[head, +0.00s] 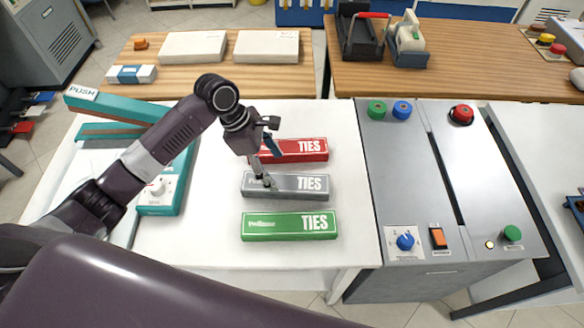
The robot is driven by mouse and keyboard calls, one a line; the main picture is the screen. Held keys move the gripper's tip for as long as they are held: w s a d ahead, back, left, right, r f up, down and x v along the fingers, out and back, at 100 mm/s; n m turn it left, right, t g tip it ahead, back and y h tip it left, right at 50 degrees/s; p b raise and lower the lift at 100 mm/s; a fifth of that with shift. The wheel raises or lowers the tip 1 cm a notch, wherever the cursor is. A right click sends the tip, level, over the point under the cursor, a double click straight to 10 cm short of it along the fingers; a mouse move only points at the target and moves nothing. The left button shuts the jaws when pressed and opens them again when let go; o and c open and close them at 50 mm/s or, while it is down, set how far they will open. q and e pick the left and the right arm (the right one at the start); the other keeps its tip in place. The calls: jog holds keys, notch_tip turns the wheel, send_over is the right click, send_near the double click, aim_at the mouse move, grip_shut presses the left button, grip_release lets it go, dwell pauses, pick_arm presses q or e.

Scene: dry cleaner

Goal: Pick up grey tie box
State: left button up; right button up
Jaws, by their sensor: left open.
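The grey tie box (304,186) lies on the white table in the head view, between the red tie box (301,150) and the green tie box (289,226). All three are long, narrow boxes marked "TIES". My left gripper (272,168) reaches in from the left, its fingers open over the left half of the grey box. One fingertip shows at the grey box's left part; I cannot tell whether it touches. The gripper hides part of the red box's left end. My right gripper is not in view.
A teal press (165,196) marked "PUSH" stands left of the boxes on the white table (221,245). A grey control console (398,160) with buttons stands to the right. Wooden tables behind hold white boxes (267,46) and a dark tray (357,35).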

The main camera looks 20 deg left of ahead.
aim_at(286, 182)
pick_arm(q)
jog(key=shift+w+f, duration=0.1)
jog(key=shift+w, duration=0.25)
jog(key=shift+d+f, duration=0.15)
jog(key=shift+f, duration=0.1)
jog(key=f, duration=0.1)
jog(key=d+f, duration=0.1)
jog(key=s+f+p, duration=0.1)
jog(key=shift+d+f, duration=0.15)
jog(key=shift+d, duration=0.25)
jog(key=shift+x, duration=1.2)
jog(key=shift+w+f, duration=0.25)
jog(key=shift+f, duration=0.05)
jog(key=c, duration=1.1)
jog(key=shift+c, duration=1)
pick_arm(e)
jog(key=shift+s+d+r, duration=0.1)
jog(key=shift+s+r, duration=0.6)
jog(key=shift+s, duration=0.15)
pick_arm(q)
jog(key=shift+r, duration=0.1)
